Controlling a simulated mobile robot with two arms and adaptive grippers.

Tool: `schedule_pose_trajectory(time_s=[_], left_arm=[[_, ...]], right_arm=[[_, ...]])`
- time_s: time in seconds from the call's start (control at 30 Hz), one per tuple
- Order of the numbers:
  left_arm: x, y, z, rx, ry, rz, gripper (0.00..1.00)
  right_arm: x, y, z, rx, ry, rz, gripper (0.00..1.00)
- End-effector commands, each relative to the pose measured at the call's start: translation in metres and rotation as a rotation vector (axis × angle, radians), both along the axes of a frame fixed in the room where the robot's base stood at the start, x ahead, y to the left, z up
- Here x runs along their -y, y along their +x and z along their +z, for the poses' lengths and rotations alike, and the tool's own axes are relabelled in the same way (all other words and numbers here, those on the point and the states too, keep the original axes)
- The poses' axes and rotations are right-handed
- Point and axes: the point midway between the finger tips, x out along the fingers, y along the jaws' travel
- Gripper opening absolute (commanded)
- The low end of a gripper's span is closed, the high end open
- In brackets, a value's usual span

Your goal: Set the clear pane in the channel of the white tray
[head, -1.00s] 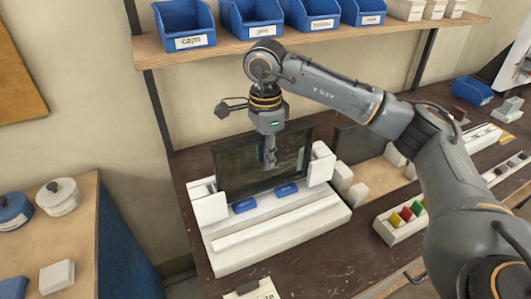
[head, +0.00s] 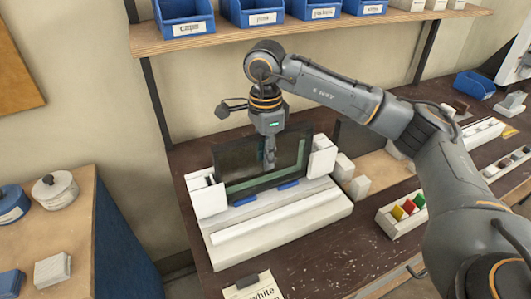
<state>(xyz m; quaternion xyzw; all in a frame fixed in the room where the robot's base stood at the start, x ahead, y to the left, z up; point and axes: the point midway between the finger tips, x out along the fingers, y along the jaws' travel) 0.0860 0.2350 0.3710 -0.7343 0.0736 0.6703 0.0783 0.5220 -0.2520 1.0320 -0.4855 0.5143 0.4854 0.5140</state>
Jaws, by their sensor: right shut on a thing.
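The clear pane (head: 235,165) looks dark and see-through, with a pale green band along its lower and right edges. It stands about upright above the white tray (head: 310,222), between the tray's two white end blocks. My right gripper (head: 270,160) is shut on the pane, coming down from above. Two blue pads (head: 288,184) show as thin strips at the pane's lower edge, partly covered. A long raised white bar crosses the front of the tray. Whether the pane's bottom edge is inside the channel cannot be seen. My left gripper is not in view.
A shelf (head: 300,33) with blue bins runs above the back. Right of the tray are white blocks (head: 343,168) and a white box with coloured pieces (head: 402,216).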

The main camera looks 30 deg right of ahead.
Motion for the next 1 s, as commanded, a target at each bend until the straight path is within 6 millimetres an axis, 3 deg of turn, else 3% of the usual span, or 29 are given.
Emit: schedule_pose_trajectory(time_s=[0.37,0.4,0.53,1.0], left_arm=[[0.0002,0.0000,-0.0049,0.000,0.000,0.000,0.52],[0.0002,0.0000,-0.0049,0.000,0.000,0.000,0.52],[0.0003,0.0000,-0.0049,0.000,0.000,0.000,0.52],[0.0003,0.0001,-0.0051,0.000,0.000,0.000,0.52]], right_arm=[[-0.0001,0.0003,-0.0058,0.002,0.001,0.000,0.00],[-0.0002,0.0002,-0.0059,0.002,0.001,0.000,0.24],[-0.0001,0.0001,-0.0062,0.001,0.001,0.000,0.49],[0.0000,-0.0002,-0.0071,-0.001,0.000,0.000,0.49]])
